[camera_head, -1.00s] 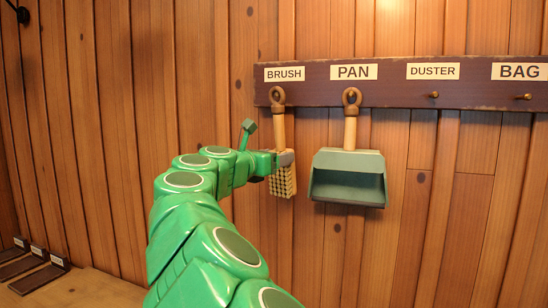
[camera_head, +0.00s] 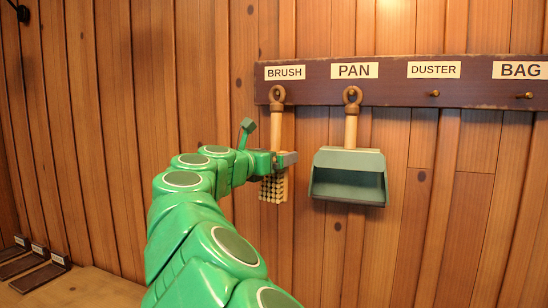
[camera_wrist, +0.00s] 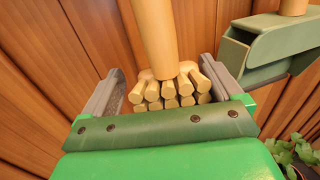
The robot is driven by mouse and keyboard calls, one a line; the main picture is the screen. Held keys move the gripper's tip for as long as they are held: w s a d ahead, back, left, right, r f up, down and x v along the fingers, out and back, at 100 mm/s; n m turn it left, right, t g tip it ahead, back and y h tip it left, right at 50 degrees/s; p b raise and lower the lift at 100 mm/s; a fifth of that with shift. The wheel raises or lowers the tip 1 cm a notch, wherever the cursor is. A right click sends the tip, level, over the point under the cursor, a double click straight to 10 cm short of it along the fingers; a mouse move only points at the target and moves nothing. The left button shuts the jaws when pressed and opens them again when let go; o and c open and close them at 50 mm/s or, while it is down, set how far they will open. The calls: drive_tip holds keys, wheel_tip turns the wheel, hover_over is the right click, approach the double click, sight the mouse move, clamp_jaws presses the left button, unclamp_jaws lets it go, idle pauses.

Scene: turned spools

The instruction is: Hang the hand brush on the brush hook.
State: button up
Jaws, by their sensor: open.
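The hand brush (camera_head: 275,130) hangs upright under the BRUSH label, with its ring at the brush hook (camera_head: 277,94). Its tufted head (camera_head: 274,189) is partly hidden behind my gripper (camera_head: 287,160). In the wrist view, the brush handle (camera_wrist: 157,38) and several pale tufts (camera_wrist: 172,88) lie between the two grey fingers of my gripper (camera_wrist: 160,85). The fingers are open, with gaps on both sides of the brush.
A green dustpan (camera_head: 348,175) hangs from the PAN hook just right of the brush; it also shows in the wrist view (camera_wrist: 265,45). The DUSTER hook (camera_head: 434,94) and BAG hook (camera_head: 526,96) are empty. Dark labelled trays (camera_head: 40,275) lie at lower left.

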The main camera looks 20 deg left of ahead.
drive_tip(key=v, duration=0.8)
drive_tip(key=s+d+r+m+g+y, duration=0.2)
drive_tip(key=d+r+m+g+y, duration=0.15)
drive_tip(key=r+m+y, duration=0.8)
drive_tip(key=s+d+r+m+g+y, duration=0.2)
drive_tip(key=d+r+m+g+y, duration=0.3)
drive_tip(key=m, duration=1.1)
drive_tip(key=s+d+f+m+g+h, duration=0.1)
drive_tip(key=s+d+f+h, duration=0.15)
drive_tip(key=d+f, duration=0.8)
drive_tip(key=s+d+f+m+g+h, duration=0.15)
drive_tip(key=d+f+h, duration=0.25)
drive_tip(key=d+f, duration=0.7)
drive_tip(key=s+d+f+m+g+h, duration=0.1)
drive_tip(key=s+d+f+g, duration=0.1)
drive_tip(key=s+d+f, duration=0.3)
drive_tip(key=s+d+f+m+g+h, duration=0.1)
drive_tip(key=s+d+f, duration=0.4)
drive_tip(key=s+f, duration=0.9)
drive_tip(key=s+d+f+m+g+h, duration=0.1)
drive_tip(key=s+d+f+g+h, duration=0.2)
drive_tip(key=s+f, duration=0.6)
drive_tip(key=shift+s+d+f+g, duration=0.25)
drive_tip(key=shift+d+f+g, duration=0.5)
drive_tip(key=shift+d+g, duration=0.3)
